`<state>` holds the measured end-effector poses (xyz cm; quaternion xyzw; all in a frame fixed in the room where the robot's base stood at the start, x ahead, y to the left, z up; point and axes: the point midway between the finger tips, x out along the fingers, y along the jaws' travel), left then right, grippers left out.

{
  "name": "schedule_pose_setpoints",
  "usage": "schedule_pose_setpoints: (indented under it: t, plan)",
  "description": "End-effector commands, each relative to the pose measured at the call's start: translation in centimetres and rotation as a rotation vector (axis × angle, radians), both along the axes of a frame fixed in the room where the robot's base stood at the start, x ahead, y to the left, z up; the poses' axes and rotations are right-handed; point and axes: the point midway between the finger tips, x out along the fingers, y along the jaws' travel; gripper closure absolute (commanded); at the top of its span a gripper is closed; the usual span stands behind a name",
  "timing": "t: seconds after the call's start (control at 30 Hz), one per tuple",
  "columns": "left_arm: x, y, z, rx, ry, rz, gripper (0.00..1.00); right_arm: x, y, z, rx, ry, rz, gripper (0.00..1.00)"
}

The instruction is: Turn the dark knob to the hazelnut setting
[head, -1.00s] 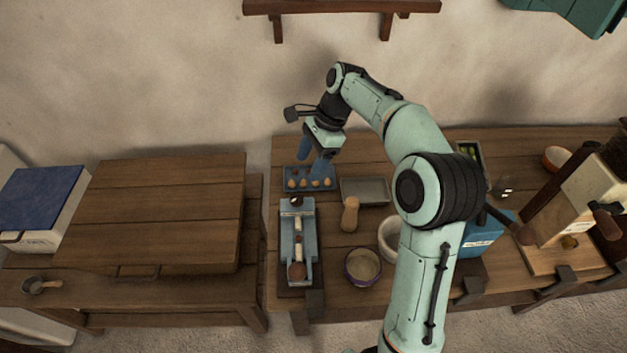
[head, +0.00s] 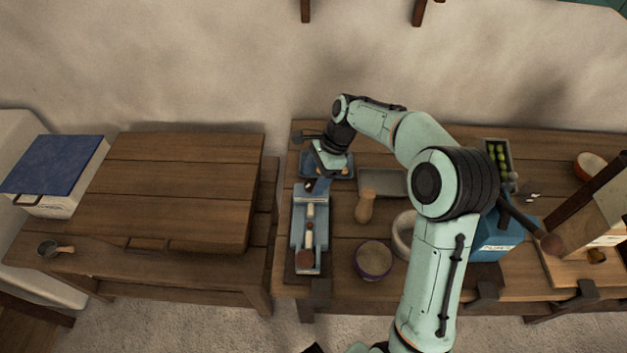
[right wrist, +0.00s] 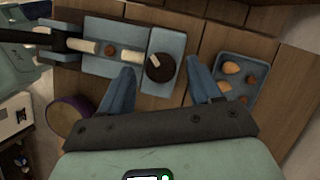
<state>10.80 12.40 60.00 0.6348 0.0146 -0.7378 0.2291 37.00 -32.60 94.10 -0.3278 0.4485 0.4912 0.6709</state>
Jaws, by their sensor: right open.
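The dark knob (right wrist: 160,68) is round and dark brown with a pale pointer mark, on the end panel of a blue-grey device (right wrist: 172,38). In the right wrist view it lies between the two blue fingers of my right gripper (right wrist: 162,72), which is open; I cannot tell whether they touch it. No setting labels are legible, so I cannot tell which setting the pointer marks. In the head view the device (head: 297,228) stands on the right table, and my right gripper (head: 319,183) is over its far end, hiding the knob. My left gripper is out of view.
A blue tray (head: 345,176) with several small brown pieces sits just behind the device. A wooden pestle-like piece (head: 365,206), a bowl (head: 373,259) and a grey tray (head: 392,183) stand to its right. The left table (head: 180,180) is mostly clear.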

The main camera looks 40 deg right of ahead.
Motion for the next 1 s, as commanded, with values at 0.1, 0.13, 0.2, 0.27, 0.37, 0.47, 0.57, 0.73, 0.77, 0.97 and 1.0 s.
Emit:
schedule_pose_setpoints:
  t: [0.1, 0.13, 0.2, 0.27, 0.37, 0.47, 0.57, 0.73, 0.77, 0.97, 1.0]
  plan:
    - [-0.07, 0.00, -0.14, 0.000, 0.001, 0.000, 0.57, 0.11, 0.36, -0.95, 0.000, 0.001, 0.001, 0.37]
    - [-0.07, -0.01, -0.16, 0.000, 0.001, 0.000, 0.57, 0.12, 0.42, -1.05, 0.000, 0.001, 0.001, 0.37]
    - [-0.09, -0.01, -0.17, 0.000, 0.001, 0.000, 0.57, 0.15, 0.48, -1.22, 0.000, 0.000, 0.001, 0.37]
    - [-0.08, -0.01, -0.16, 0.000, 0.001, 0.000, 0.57, 0.17, 0.51, -1.26, 0.000, -0.001, 0.001, 0.37]
    - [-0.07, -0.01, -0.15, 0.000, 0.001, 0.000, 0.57, 0.18, 0.50, -1.25, 0.000, -0.001, 0.001, 0.37]
    - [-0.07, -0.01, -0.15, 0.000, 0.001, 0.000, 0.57, 0.18, 0.49, -1.23, 0.000, -0.001, 0.001, 0.40]
    - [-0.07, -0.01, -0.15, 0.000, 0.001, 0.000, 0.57, 0.17, 0.49, -1.22, 0.000, -0.001, 0.000, 0.72]
    - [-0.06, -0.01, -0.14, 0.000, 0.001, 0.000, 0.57, 0.17, 0.48, -1.21, 0.000, -0.001, 0.001, 0.90]
    - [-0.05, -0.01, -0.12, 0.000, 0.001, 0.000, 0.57, 0.18, 0.47, -1.20, 0.000, -0.001, 0.002, 0.90]
    - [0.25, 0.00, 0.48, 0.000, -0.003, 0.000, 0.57, 0.24, 0.46, -1.05, 0.000, -0.001, 0.035, 0.90]
    - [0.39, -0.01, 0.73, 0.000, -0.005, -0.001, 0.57, 0.26, 0.45, -1.02, 0.000, 0.000, 0.050, 0.90]
